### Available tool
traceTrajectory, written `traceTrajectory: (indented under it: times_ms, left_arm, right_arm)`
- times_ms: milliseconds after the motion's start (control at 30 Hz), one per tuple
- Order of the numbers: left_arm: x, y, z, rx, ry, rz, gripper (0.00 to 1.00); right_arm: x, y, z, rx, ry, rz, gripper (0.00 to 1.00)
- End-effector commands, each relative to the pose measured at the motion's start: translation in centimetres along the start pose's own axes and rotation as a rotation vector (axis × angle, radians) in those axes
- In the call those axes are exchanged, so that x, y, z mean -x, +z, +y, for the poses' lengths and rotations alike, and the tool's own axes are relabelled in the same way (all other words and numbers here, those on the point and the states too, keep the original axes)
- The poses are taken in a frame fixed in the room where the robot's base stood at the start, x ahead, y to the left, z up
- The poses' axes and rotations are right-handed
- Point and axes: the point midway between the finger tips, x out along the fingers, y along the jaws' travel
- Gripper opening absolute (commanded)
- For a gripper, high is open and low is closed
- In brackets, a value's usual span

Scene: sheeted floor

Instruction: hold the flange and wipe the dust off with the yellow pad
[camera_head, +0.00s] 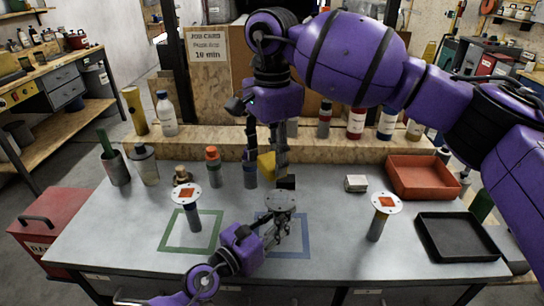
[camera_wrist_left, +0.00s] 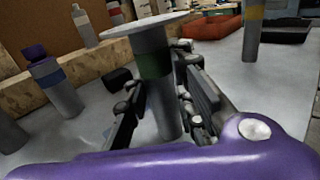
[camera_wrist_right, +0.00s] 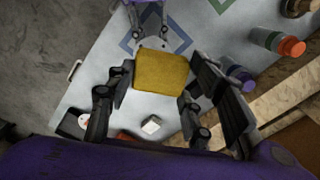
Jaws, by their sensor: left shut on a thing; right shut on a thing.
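The flange (camera_head: 281,201) is a dull grey disc on a stem, over the blue square outline in the head view. In the left wrist view the disc (camera_wrist_left: 146,24) looks level, on a stem with a dark green band. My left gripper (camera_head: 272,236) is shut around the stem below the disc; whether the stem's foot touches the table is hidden. The yellow pad (camera_head: 266,166) is in my right gripper (camera_head: 272,158), above and behind the disc and apart from it. The right wrist view shows the pad (camera_wrist_right: 160,72) between both fingers.
Flanges with orange squares stand at left (camera_head: 186,195) and right (camera_head: 386,203). A red tray (camera_head: 424,194) and a black tray (camera_head: 425,244) lie at right, near a small pale block (camera_head: 356,183). Bottles stand along the back.

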Motion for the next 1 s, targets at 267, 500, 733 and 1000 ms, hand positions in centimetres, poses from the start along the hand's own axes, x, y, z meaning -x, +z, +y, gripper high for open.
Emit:
traceTrajectory:
  times_ms: [267, 500, 733, 1000]
  left_arm:
    - [0.0, 0.1, 0.0, -0.001, 0.001, -0.002, 0.29]
    - [0.0, 0.1, 0.0, 0.000, 0.000, -0.001, 0.45]
    - [0.3, -0.1, 0.0, 0.000, 0.000, 0.002, 0.45]
    - [4.8, -0.2, 0.1, 0.000, 0.001, 0.004, 0.45]
  right_arm:
    - [0.0, 0.0, 0.0, 0.000, 0.000, 0.000, 0.19]
    - [0.0, 0.0, 0.0, 0.000, 0.000, 0.000, 0.19]
    - [0.0, 0.0, 0.0, 0.000, 0.000, 0.000, 0.19]
    - [0.0, 0.0, 0.0, 0.000, 0.000, 0.000, 0.19]
